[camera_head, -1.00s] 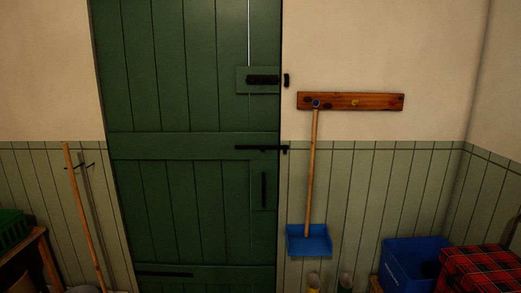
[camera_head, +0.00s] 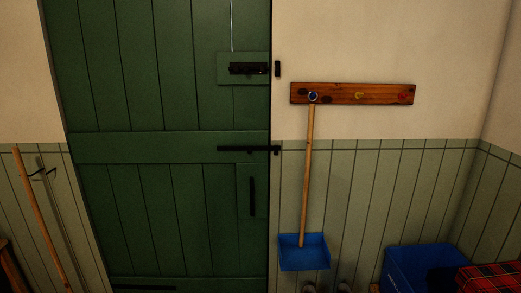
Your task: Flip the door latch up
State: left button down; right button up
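The green plank door (camera_head: 160,110) fills the left half of the head view and stands closed in its frame. A black horizontal latch bar (camera_head: 245,149) lies across the door's right edge at the middle rail, its right end at a small catch (camera_head: 277,150) on the frame. Above it, a black bolt (camera_head: 248,69) sits on a green block, with a separate black keeper (camera_head: 278,69) on the wall. A black vertical handle (camera_head: 252,196) is below the latch. Neither of my grippers shows.
A wooden peg rail (camera_head: 352,94) on the right wall holds a long-handled blue dustpan (camera_head: 303,252). A blue crate (camera_head: 415,268) and red tartan cloth (camera_head: 490,279) stand at lower right. Long-handled tools (camera_head: 40,215) lean at left.

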aim_at(250, 149)
jog(key=i+l, duration=0.15)
jog(key=i, duration=0.6)
jog(key=i+l, duration=0.1)
jog(key=i, duration=0.65)
